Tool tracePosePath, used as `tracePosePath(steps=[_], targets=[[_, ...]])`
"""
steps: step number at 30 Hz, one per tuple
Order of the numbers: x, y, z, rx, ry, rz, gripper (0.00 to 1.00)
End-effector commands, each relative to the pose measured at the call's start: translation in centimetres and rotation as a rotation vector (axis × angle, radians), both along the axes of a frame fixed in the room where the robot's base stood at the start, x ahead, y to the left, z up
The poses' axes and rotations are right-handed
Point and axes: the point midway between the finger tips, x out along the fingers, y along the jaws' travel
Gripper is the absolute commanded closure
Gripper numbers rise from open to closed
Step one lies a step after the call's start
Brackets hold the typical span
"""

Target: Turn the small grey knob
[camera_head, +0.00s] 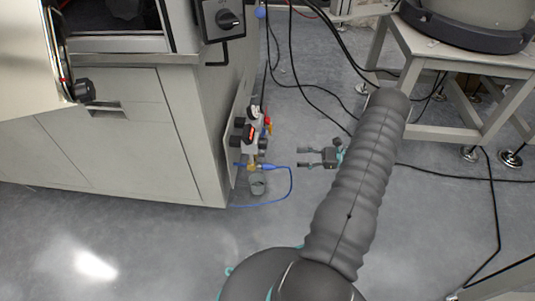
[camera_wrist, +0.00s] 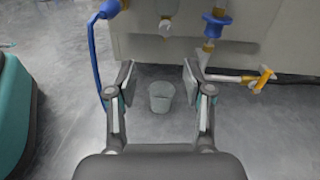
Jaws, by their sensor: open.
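No small grey knob stands out clearly in either view. A valve unit (camera_head: 250,140) with dark round parts and a red part is on the side of the grey cabinet. In the wrist view, the unit's lower fittings show at the top: a blue fitting (camera_wrist: 214,24), a pale bowl (camera_wrist: 168,27) and a yellow-handled valve (camera_wrist: 263,79). My gripper (camera_head: 303,157) is open and empty, to the right of the valve unit and apart from it. Its two fingers also show in the wrist view (camera_wrist: 160,80), with nothing between their tips except floor and a cup behind.
A small grey cup (camera_head: 258,184) stands on the floor under the valve unit; it also shows in the wrist view (camera_wrist: 161,97). A blue hose (camera_head: 289,185) loops beside it. A black rotary switch (camera_head: 228,19) is higher on the cabinet (camera_head: 125,130). Black cables cross the floor.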

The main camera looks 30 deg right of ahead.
Motion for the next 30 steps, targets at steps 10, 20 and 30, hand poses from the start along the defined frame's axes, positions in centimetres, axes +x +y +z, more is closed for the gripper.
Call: tracePosePath(steps=[10, 20, 30], targets=[[1.4, 1.1, -0.5, 0.039, -0.011, -0.033, 0.49], [4.8, 6.3, -0.4, 0.037, -0.009, -0.03, 0.49], [7.4, 10.1, -0.5, 0.037, -0.01, -0.032, 0.49]])
